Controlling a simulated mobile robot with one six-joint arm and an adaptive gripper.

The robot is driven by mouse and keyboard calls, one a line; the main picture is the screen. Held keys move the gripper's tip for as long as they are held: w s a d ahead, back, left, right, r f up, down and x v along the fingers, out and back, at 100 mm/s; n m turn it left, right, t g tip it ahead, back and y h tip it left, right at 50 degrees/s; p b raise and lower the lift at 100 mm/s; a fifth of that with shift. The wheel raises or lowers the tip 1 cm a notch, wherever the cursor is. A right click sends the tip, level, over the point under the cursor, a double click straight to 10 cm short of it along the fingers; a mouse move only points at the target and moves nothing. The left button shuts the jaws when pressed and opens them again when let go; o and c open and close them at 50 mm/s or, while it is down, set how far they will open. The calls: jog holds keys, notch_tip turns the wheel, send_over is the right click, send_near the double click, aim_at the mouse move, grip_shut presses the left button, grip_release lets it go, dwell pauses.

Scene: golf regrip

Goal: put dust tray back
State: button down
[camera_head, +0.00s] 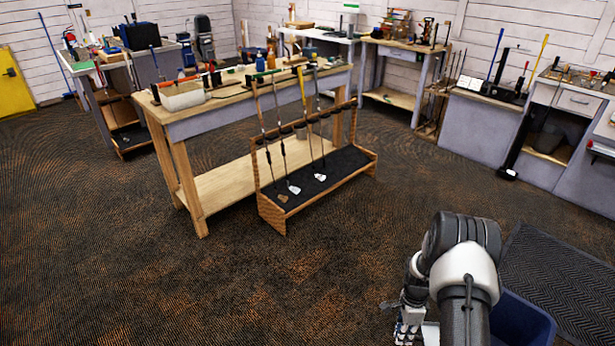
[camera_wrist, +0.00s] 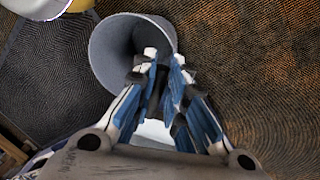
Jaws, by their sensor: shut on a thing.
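My gripper (camera_head: 405,333) is low at the bottom of the head view, over the carpet. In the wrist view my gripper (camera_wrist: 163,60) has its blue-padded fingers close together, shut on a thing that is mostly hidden. A pale, flat piece shows behind the fingers (camera_wrist: 155,131); it seems to be the dust tray. A pale edge beside the gripper in the head view (camera_head: 432,334) may be the same piece. A grey, round-mouthed bin (camera_wrist: 112,55) lies beyond the fingertips, its opening partly covered by them.
A blue bin (camera_head: 522,318) stands right of my arm, beside a dark ribbed mat (camera_head: 565,275). A wooden club rack (camera_head: 285,210) stands before the central workbench (camera_head: 215,120). Benches line the back and right walls. The carpet (camera_head: 200,285) at the front left is clear.

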jog(key=s+a+r+n, duration=0.1)
jog(key=a+r+n, duration=0.4)
jog(key=r, duration=0.4)
jog(key=s+a+r+n+t+h, duration=0.1)
jog(key=a+r+n, duration=0.5)
jog(key=r+n, duration=0.2)
jog(key=s+a+r+n+t+h, duration=0.1)
jog(key=a+r+n, duration=0.5)
jog(key=r, duration=0.4)
jog(key=shift+a+r+n, duration=0.25)
jog(key=shift+r+n, duration=0.05)
jog(key=shift+r, duration=0.1)
